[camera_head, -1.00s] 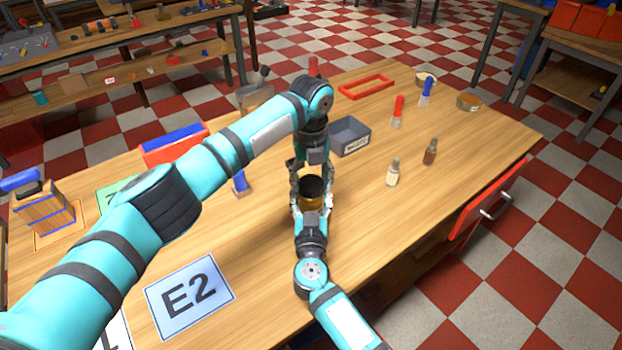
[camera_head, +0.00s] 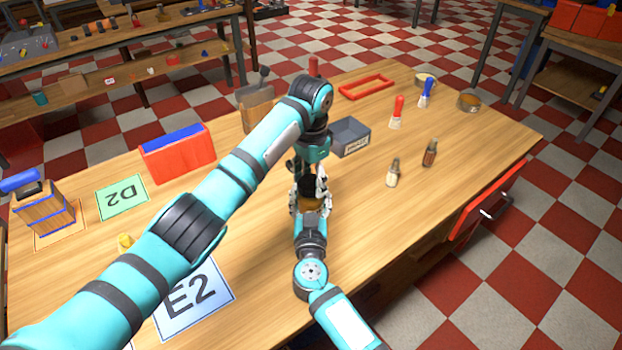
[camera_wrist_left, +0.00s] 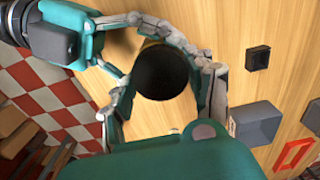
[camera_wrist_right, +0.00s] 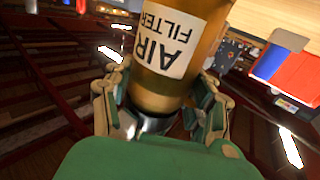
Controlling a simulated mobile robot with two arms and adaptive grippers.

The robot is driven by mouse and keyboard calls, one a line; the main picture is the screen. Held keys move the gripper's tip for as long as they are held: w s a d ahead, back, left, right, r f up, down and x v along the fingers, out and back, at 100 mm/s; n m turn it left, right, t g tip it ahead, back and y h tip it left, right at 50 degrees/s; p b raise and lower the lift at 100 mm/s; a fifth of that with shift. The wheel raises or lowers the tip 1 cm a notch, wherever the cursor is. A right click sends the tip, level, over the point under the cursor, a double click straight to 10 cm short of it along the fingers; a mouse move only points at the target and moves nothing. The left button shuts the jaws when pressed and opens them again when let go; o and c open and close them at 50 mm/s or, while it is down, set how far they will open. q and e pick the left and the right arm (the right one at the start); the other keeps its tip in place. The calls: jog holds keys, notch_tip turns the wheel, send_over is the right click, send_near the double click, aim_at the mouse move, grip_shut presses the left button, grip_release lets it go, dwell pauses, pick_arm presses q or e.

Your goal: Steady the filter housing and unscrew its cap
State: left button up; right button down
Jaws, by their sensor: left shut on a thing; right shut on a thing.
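The filter housing (camera_head: 313,204) is an amber cylinder above the middle of the table. In the right wrist view the housing (camera_wrist_right: 178,70) shows a white "AIR FILTER" label, upside down. My right gripper (camera_head: 311,212) is shut on the housing from the near side; its fingers (camera_wrist_right: 160,108) flank it in the right wrist view. The black cap (camera_head: 309,186) faces up on the housing. My left gripper (camera_head: 309,180) is shut on the cap from above. In the left wrist view the round dark cap (camera_wrist_left: 164,72) sits between its fingers. Part of the cap is hidden by fingers in the head view.
A grey open box (camera_head: 350,137) stands just behind the grippers. A red-and-blue box (camera_head: 177,152) and cards D2 (camera_head: 122,197) and E2 (camera_head: 205,305) are left. The front right tabletop is clear.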

pick_arm(q)
jog(key=n, duration=0.5)
jog(key=shift+s+d, duration=0.1)
jog(key=shift+s, duration=0.1)
jog(key=n, duration=0.4)
jog(key=shift+n, duration=0.4)
jog(key=n, duration=0.4)
jog(key=shift+n, duration=0.4)
jog(key=n, duration=0.6)
jog(key=shift+n, duration=0.3)
jog(key=o, duration=1.3)
jog(key=shift+c, duration=0.2)
jog(key=shift+w, duration=0.1)
jog(key=shift+r, duration=0.15)
